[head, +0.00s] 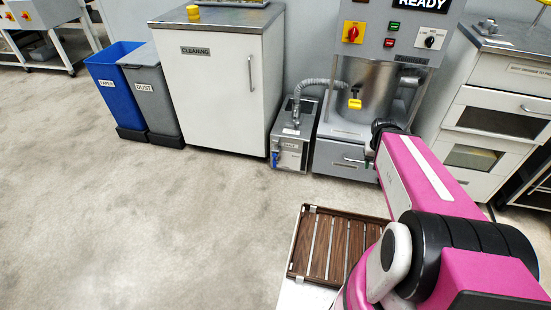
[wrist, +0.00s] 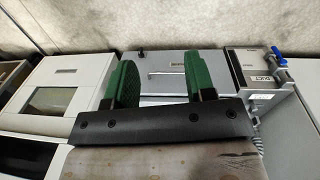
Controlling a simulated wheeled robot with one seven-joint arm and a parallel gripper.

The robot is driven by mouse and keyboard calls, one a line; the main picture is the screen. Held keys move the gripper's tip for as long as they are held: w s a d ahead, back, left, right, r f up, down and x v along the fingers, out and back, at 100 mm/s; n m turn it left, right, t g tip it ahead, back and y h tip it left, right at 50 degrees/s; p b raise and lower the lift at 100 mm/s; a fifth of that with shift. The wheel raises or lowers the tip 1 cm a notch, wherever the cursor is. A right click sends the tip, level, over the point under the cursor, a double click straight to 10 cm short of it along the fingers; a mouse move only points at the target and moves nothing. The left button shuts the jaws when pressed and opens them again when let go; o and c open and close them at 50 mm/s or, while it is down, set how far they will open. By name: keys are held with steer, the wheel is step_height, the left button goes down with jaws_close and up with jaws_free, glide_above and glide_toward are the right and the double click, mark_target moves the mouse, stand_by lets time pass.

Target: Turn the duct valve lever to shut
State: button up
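The duct valve is on the small grey unit (head: 291,150) between the white cabinet and the machine in the head view. Its blue lever (head: 274,156) is on the unit's lower left front, small and hard to read. In the wrist view the blue lever (wrist: 277,53) is at the upper right, beside a labelled grey box (wrist: 250,75). I cannot tell its setting. My gripper (wrist: 161,78) has two green fingers set wide apart with nothing between them. The lever lies to the right of both fingers in the wrist view, apart from them. In the head view my gripper is not clearly visible.
The machine (head: 343,155) has a yellow handle (head: 354,104) and a ribbed hose (head: 316,84). A white cleaning cabinet (head: 220,95) stands left of the unit, with blue (head: 113,85) and grey (head: 152,95) bins beyond. A slatted brown tray (head: 325,248) is near me. Floor at left is clear.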

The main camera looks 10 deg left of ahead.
steer(key=w+a+f+n+t+h, duration=0.3)
steer(key=w+a+f+n, duration=0.55)
steer(key=w, duration=0.25)
steer(key=w+a+f+n+t+h, duration=0.35)
steer(key=w+a+f+n, duration=0.4)
steer(key=w+f, duration=0.25)
steer(key=n+t+y, duration=0.7)
steer(key=n+y, duration=0.1)
steer(key=n, duration=1.1)
glide_toward(274, 164)
steer(key=shift+h, duration=0.25)
steer(key=x, duration=1.2)
steer(key=shift+w+a, duration=0.1)
steer(key=shift+w, duration=0.15)
jaws_close()
